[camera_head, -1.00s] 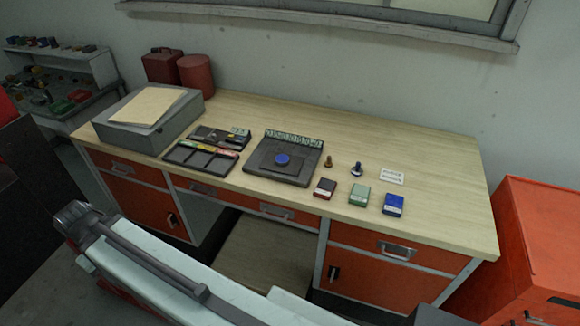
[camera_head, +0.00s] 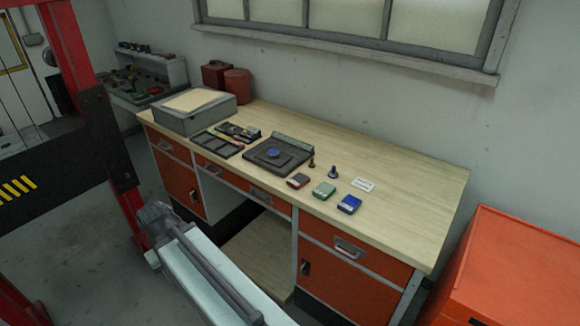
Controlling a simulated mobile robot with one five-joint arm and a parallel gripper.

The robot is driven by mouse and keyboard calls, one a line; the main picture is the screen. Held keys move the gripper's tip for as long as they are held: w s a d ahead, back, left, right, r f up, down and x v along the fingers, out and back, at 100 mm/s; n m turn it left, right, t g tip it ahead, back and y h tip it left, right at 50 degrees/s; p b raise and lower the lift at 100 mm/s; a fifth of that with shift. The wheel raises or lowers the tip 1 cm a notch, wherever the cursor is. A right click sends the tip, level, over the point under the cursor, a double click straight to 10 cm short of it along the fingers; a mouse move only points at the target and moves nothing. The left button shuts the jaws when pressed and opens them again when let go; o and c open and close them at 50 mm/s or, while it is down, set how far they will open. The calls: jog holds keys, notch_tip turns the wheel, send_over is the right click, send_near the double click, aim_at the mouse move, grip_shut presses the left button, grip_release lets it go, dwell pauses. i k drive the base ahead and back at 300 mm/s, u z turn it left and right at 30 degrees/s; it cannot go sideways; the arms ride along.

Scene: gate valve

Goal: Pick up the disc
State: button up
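A small blue disc (camera_head: 272,153) lies on a dark square plate or fixture (camera_head: 284,162) on the workbench. The fixture has a pale green marked strip along its back edge. The disc looks flat and sits near the middle of the plate, with nothing covering it. A white and grey part of my own body shows at the bottom, in front of the bench and apart from the disc.
On the wooden bench (camera_head: 400,195) are dark trays (camera_head: 216,146), a grey box (camera_head: 195,116), two bolts (camera_head: 333,172), and red (camera_head: 298,181), green (camera_head: 324,190) and blue (camera_head: 349,204) small boxes. An orange cabinet (camera_head: 510,265) stands right. A red frame (camera_head: 72,40) stands left.

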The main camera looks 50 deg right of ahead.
aim_at(273, 154)
jog(key=k, duration=0.1)
jog(key=u, duration=1.75)
jog(key=i, duration=1.65)
jog(key=z, duration=3.85)
jog(key=i, duration=0.9)
